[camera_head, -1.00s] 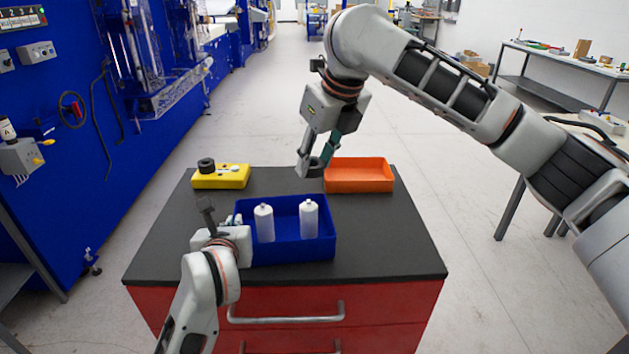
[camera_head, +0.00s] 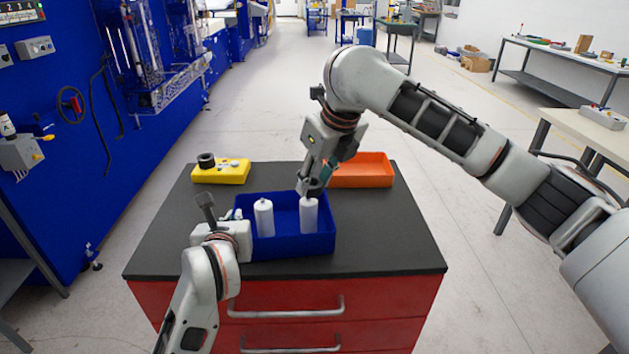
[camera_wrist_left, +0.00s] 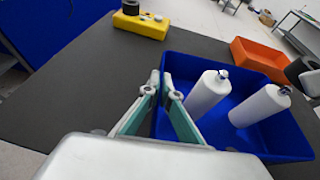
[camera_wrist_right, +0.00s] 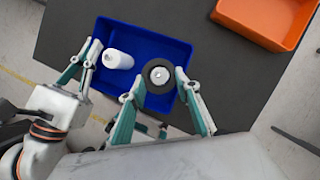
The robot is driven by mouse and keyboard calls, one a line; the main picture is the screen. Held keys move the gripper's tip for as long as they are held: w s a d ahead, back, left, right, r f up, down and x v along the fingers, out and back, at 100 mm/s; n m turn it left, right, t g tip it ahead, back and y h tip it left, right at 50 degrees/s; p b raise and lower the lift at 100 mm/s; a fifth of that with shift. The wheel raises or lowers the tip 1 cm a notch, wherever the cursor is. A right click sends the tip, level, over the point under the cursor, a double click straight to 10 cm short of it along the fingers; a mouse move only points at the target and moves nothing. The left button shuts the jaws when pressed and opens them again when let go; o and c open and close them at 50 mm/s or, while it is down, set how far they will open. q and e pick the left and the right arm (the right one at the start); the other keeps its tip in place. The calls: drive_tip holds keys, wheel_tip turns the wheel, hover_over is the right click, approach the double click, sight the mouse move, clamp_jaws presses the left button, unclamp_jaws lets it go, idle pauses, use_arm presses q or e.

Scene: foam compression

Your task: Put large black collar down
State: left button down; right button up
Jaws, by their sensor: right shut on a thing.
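The large black collar (camera_wrist_right: 158,75) is a thick dark ring. My right gripper (camera_wrist_right: 160,80) is shut on it, with one finger on each side. In the right wrist view the collar surrounds the top of a white bottle (camera_head: 309,217); in the head view it is at that bottle's top (camera_head: 312,188). I cannot tell whether it rests on the bottle. A second white bottle (camera_head: 264,219) stands beside it in the blue tray (camera_head: 290,246). My left gripper (camera_wrist_left: 162,82) is empty by the tray's left side, its fingertips a little apart.
A yellow block (camera_head: 221,174) with a black ring (camera_head: 206,161) and small parts sits at the back left of the dark tabletop (camera_head: 180,235). An orange tray (camera_head: 362,170) is at the back right. The tabletop's left and right sides are clear.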

drive_tip(key=shift+f, duration=0.35)
drive_tip(key=shift+f, duration=0.35)
drive_tip(key=o, duration=1.2)
drive_tip(key=shift+r, duration=0.35)
drive_tip(key=v, duration=1.2)
drive_tip(key=shift+r, duration=0.25)
